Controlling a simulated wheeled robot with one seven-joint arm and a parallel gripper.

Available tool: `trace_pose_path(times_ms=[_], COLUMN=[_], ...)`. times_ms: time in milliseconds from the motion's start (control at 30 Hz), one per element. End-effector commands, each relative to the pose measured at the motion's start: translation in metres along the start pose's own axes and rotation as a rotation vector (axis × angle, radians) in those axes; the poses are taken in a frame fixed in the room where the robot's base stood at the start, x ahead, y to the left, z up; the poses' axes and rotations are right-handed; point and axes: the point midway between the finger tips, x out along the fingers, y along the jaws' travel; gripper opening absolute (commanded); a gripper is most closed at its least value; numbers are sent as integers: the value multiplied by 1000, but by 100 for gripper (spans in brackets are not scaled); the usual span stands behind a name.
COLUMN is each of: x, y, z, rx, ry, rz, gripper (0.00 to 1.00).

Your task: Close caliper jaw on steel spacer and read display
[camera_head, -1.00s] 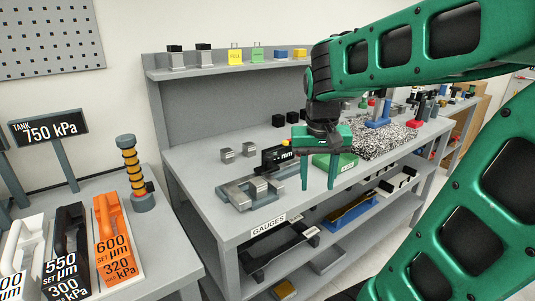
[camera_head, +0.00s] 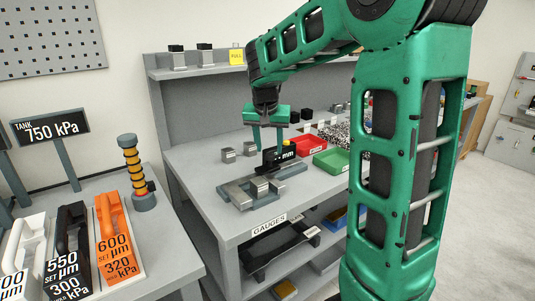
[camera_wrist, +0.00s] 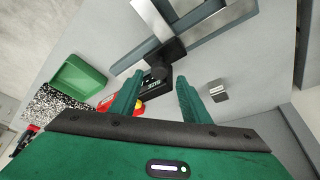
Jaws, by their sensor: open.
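The caliper (camera_head: 235,190) is a grey bench fixture near the front left of the gauge bench, with a black display (camera_head: 279,154) marked mm at its back right. A light steel block (camera_head: 260,187), perhaps the spacer, sits at its jaws; I cannot tell whether both jaws touch it. My gripper (camera_head: 269,149) is open and points down just behind and above the display. In the wrist view, the caliper (camera_wrist: 185,28) lies beyond my fingers (camera_wrist: 160,80), and the display (camera_wrist: 153,84) shows between them; its digits are too small to read surely.
A red tray (camera_head: 310,146) and a green tray (camera_head: 334,160) lie to the right. A shelf with blocks (camera_head: 205,55) runs behind. Bare bench lies left of the caliper.

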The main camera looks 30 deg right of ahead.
Motion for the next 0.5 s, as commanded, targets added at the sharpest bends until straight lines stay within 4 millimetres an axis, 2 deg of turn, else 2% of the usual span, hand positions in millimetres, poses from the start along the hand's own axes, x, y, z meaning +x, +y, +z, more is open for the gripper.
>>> trace_pose_path(times_ms=[33, 200, 500], x=[9, 28, 37], y=[1, 0, 0], z=[0, 0, 0], rx=[0, 1, 0], ry=[-2, -1, 0], rz=[1, 1, -1], gripper=[43, 43, 43])
